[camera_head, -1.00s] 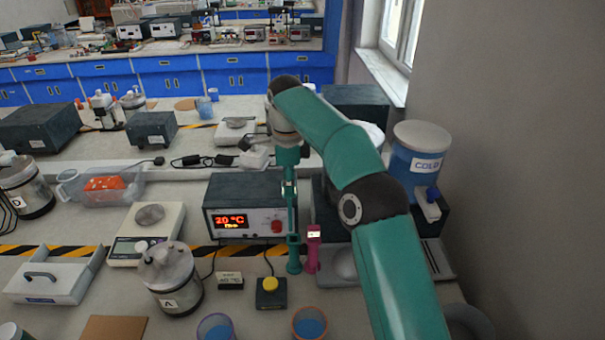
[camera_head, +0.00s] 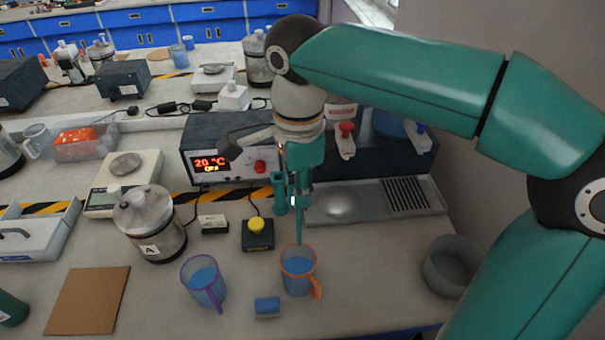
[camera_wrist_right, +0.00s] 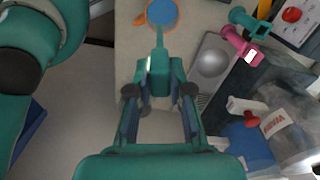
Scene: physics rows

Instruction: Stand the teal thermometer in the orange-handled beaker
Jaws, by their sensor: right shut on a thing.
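The orange-handled beaker (camera_head: 298,286) stands upright on the bench with blue in it, its handle to the lower right. It also shows at the top of the wrist view (camera_wrist_right: 162,15). My right gripper (camera_head: 297,190) points down just behind and above the beaker and is shut on the teal thermometer (camera_head: 300,226). The thermometer hangs about upright, its thin lower end at the beaker's far rim in the head view. In the wrist view the thermometer (camera_wrist_right: 160,42) points toward the beaker. I cannot tell whether its tip is below the rim. My left gripper is not in view.
A purple-handled beaker (camera_head: 204,284) stands left of the orange one, with a blue block (camera_head: 267,307) between them in front. A yellow-button box (camera_head: 257,235) is behind. Teal (camera_wrist_right: 250,22) and pink (camera_wrist_right: 241,46) holders stand nearby. A grey bowl (camera_head: 451,266) is at right.

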